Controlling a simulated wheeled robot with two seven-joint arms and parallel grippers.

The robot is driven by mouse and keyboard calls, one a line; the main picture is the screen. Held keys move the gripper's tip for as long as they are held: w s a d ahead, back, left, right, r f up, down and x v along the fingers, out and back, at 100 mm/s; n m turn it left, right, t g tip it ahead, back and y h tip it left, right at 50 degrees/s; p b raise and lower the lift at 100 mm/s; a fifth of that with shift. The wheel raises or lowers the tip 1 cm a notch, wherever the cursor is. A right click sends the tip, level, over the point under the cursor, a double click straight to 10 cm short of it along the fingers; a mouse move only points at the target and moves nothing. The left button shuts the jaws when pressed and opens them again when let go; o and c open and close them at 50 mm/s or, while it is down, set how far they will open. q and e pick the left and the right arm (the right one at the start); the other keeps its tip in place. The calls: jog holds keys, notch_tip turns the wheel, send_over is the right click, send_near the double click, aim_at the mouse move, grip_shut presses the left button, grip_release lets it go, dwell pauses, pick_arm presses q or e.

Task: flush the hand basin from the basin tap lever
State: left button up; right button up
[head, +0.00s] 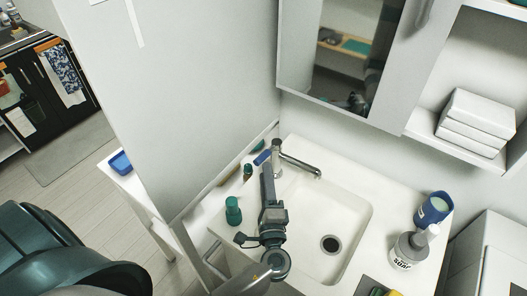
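The white hand basin (345,208) is set in a counter in the lower middle of the head view, with a dark round drain (330,244) and no water visible in it. The basin tap (278,150) stands at its back left corner, its metal spout (303,165) reaching right over the bowl. The lever at the top of the tap is too small to make out clearly. My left gripper (267,172) is at the basin's left edge, its fingertips just in front of the tap body. I cannot tell whether it touches the tap or how far its fingers are apart. My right gripper is out of view.
A green bottle (233,210) and small items stand left of my gripper. A soap bottle (403,250) and a blue cup (432,209) stand on the right counter. A mirrored cabinet (345,55) hangs above; a wall panel (205,100) rises on the left.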

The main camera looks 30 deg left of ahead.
aim_at(263, 157)
pick_arm(q)
jog(key=shift+p+x, duration=1.2)
jog(key=shift+x, duration=2.5)
grip_shut()
